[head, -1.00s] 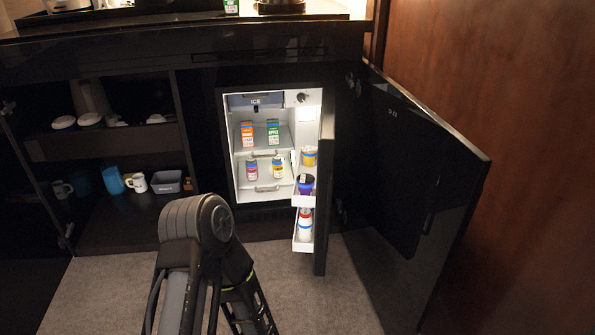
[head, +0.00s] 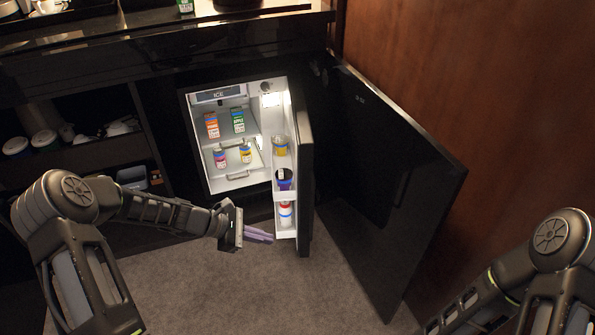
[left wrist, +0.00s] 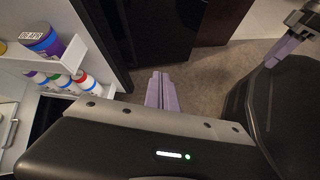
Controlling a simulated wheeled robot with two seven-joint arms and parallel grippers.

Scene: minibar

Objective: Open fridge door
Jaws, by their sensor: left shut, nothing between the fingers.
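The small fridge (head: 197,140) has its lit white interior exposed. Its black fridge door (head: 306,190) stands open, seen nearly edge-on, swung out on the right side. White shelves on the door's inside (head: 284,194) hold jars and a can. My left gripper (head: 258,235) is shut and empty, just left of the lower door shelf. In the left wrist view its purple fingers (left wrist: 160,90) lie together, with the door shelves at left. My right arm enters at lower right in the head view, its gripper out of frame. A purple finger of the right gripper (left wrist: 284,50) shows in the left wrist view; its opening is unclear.
A black outer cabinet door (head: 385,180) stands open right of the fridge door, near a brown wood wall (head: 470,80). Open shelves with cups (head: 45,139) are at left. Cartons (head: 212,125) and jars stand inside the fridge. The carpet (head: 240,290) in front is clear.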

